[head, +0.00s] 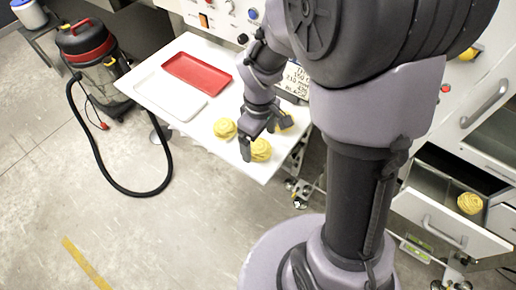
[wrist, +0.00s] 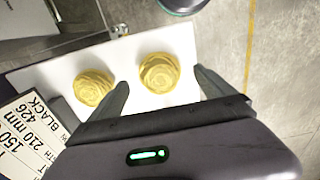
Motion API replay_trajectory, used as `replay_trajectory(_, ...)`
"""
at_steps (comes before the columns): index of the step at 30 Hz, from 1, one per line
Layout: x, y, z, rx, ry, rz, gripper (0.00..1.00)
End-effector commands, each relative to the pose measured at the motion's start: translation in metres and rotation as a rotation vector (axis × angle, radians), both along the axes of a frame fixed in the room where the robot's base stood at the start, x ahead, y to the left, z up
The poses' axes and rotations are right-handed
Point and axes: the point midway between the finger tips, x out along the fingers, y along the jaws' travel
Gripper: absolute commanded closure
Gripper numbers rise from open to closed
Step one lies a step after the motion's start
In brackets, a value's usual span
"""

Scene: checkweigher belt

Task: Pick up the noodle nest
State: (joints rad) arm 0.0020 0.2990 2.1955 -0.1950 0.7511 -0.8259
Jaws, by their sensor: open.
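Yellow noodle nests sit on the white table. One nest (head: 261,150) is near the table's front corner, below and between the fingers of my gripper (head: 260,144). In the wrist view this nest (wrist: 159,73) lies between the open fingertips of my gripper (wrist: 161,80), with a gap on each side and nothing gripped. A second nest (head: 285,120) is partly hidden beside one finger; it shows just outside the left finger in the wrist view (wrist: 93,87). A third nest (head: 224,128) stands to the left of my gripper in the head view.
The white table (head: 213,147) also carries a red tray (head: 197,72) and a white tray (head: 170,98). A printed sign (wrist: 28,135) stands at its edge. An open drawer (head: 440,222) at right holds another nest (head: 470,203). A vacuum cleaner (head: 95,62) stands at left.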

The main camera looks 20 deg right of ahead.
Motion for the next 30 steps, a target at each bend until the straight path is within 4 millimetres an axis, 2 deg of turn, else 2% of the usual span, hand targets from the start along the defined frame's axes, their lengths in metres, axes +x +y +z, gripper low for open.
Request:
replay_trajectory(1,0.000,0.000,-0.018,0.000,0.003,0.000,0.07)
replay_trajectory(3,0.000,0.000,-0.030,0.000,0.002,-0.001,0.07)
replay_trajectory(10,0.000,0.000,-0.029,0.000,0.000,-0.002,0.09)
replay_trajectory(18,0.000,0.000,-0.029,0.000,0.000,-0.001,0.62)
replay_trajectory(21,0.000,0.000,-0.029,0.000,0.000,-0.001,0.78)
replay_trajectory(30,0.000,0.000,-0.023,0.000,0.000,-0.001,0.78)
